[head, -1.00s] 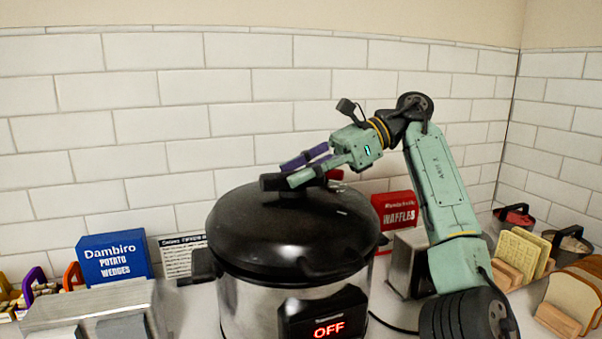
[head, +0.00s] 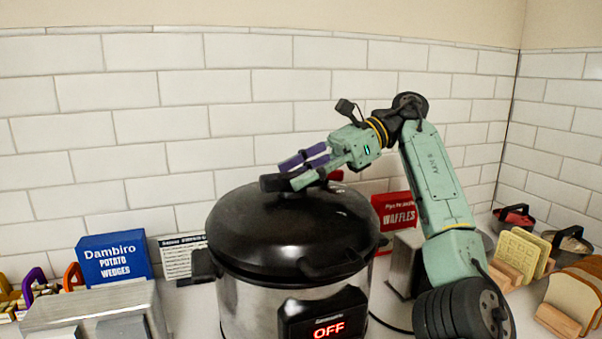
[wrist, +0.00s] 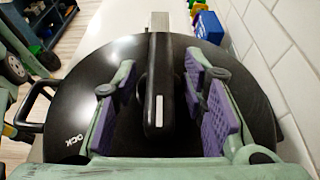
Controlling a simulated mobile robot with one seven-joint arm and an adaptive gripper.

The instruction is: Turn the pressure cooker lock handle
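The pressure cooker (head: 292,235) stands on the counter with its black domed lid on and a red OFF display on its front. The black lock handle (head: 272,182) sits on top of the lid. In the wrist view the lock handle (wrist: 159,85) is a long bar with a pale stripe, pointing away from me. My gripper (head: 298,170) is low over the lid, at the handle. In the wrist view my gripper's (wrist: 160,105) two purple-padded fingers are spread on either side of the handle, with gaps showing on both sides. Part of the word LOCK shows on the lid's left.
A tiled wall runs close behind the cooker. A blue potato wedges box (head: 113,258) and a metal appliance (head: 95,310) stand left. A red waffles box (head: 396,210), a toaster (head: 405,262) and bread slices in holders (head: 520,252) stand right.

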